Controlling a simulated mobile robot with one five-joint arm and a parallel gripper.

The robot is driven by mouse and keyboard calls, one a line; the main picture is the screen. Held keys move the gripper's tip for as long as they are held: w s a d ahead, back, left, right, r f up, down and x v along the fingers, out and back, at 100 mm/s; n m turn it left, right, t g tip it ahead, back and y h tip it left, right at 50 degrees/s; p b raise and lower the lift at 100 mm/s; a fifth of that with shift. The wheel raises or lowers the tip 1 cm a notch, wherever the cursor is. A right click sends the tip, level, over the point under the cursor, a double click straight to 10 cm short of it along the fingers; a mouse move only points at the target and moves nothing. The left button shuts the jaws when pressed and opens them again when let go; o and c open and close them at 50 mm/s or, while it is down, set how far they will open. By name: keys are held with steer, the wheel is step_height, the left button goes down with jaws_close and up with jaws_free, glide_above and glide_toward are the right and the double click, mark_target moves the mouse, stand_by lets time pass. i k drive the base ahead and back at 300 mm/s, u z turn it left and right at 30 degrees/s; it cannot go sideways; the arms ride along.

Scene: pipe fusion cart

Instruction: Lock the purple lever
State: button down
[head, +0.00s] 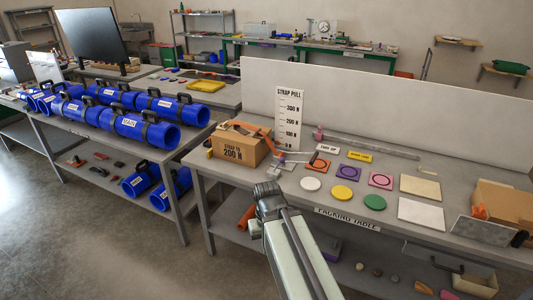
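I cannot single out a purple lever with certainty. A small purple part (281,157) shows at the right side of the cardboard box, by the foot of the strap pull scale. Another small pinkish-purple piece (318,133) stands at the back of the packing table, right of the scale. Both are too small to tell their position or shape. My gripper (268,190) is at the table's front edge, in front of the cardboard box and lower in the picture than the purple part, apparently apart from it. Its fingers are seen from behind and their opening is hidden.
The cardboard box (240,147) with an orange strap stands at the left of the packing table (290,200). Blue pipes (140,128) fill the left table. A white panel (400,120) closes the back.

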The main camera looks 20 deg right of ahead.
mark_target(281, 159)
steer(key=u, duration=0.4)
steer(key=i, duration=1.05)
steer(key=u, duration=0.2)
